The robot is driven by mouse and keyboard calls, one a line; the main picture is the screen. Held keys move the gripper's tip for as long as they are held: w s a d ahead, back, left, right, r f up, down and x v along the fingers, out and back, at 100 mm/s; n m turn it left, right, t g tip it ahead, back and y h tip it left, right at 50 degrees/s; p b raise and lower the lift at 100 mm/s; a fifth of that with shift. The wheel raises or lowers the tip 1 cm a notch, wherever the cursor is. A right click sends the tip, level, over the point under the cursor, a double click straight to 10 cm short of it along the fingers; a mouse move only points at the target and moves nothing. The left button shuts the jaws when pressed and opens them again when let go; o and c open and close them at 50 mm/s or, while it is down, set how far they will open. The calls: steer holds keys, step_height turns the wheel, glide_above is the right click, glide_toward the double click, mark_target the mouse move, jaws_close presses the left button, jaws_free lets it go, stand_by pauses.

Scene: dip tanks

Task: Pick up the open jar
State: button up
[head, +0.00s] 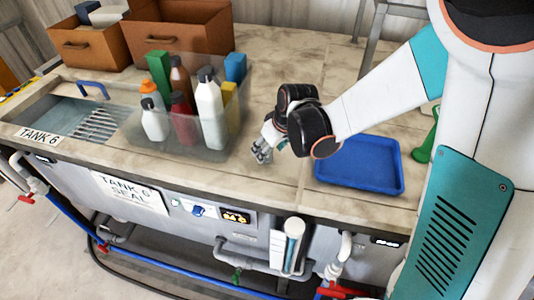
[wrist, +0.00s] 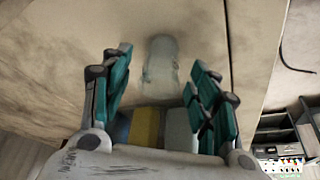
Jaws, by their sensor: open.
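A clear, see-through jar (wrist: 160,65) shows in the wrist view on the beige countertop, between and just beyond my fingertips. Its outline is faint, and I cannot tell whether its top is open. I cannot make the jar out in the head view. My gripper (head: 262,153) is low over the counter, right of the clear bin, with its fingers pointing down and left. In the wrist view its teal-padded fingers are spread on either side of the jar, apart from it. Nothing is held.
A clear bin (head: 180,151) of several bottles and boxes stands left of my gripper. A blue tray (head: 358,166) lies to the right, with a green object (head: 427,138) beyond it. The tank opening (head: 62,117) is at the far left.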

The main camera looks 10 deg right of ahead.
steer(key=shift+x, duration=1.2)
steer(key=shift+c, duration=0.6)
steer(key=c, duration=1)
steer(key=shift+o, duration=0.2)
steer(key=shift+r, duration=0.1)
